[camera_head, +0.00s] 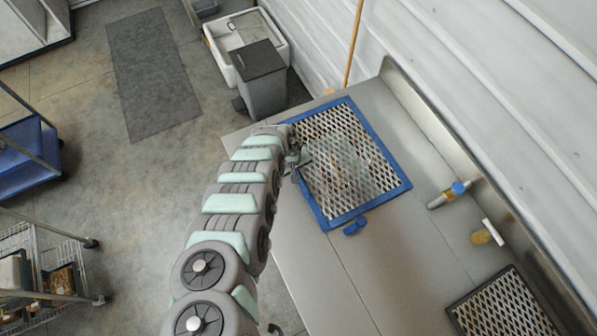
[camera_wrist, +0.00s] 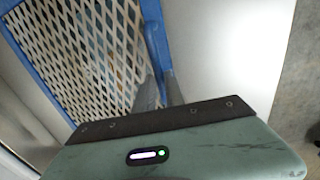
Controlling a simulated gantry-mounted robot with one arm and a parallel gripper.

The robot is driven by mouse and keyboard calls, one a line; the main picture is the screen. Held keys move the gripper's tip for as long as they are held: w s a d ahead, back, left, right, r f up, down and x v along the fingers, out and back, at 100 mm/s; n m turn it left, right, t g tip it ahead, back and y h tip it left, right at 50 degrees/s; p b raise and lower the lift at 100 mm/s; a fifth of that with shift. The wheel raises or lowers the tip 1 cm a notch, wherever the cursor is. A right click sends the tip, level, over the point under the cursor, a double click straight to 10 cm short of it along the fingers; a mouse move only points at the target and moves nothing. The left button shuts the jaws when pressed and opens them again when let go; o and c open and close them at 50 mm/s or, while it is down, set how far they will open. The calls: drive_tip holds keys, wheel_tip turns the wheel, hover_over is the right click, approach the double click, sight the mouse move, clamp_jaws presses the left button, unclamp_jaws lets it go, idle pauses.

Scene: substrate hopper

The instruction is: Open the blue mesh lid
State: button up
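The blue mesh lid (camera_head: 381,142) is a blue frame around pale diamond mesh. It lies about flat over the opening in the steel counter in the head view. Its mesh and frame fill the upper left of the wrist view (camera_wrist: 155,35). My gripper (camera_head: 303,165) is at the lid's left edge in the head view, very near or touching the frame. In the wrist view its dark fingers (camera_wrist: 160,92) show close together by the blue frame bar. Whether they grip the bar is unclear. A small blue handle-like piece (camera_head: 355,226) sits at the lid's near edge.
The steel counter (camera_head: 345,285) is bare at the front. Two valve-like fittings (camera_head: 452,194) (camera_head: 489,233) and a second dark-framed mesh (camera_head: 506,308) lie to the right. A grey bin (camera_head: 262,80) stands behind the counter, and a corrugated wall (camera_head: 480,70) runs along its back.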

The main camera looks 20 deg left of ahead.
clamp_jaws()
idle(1.1)
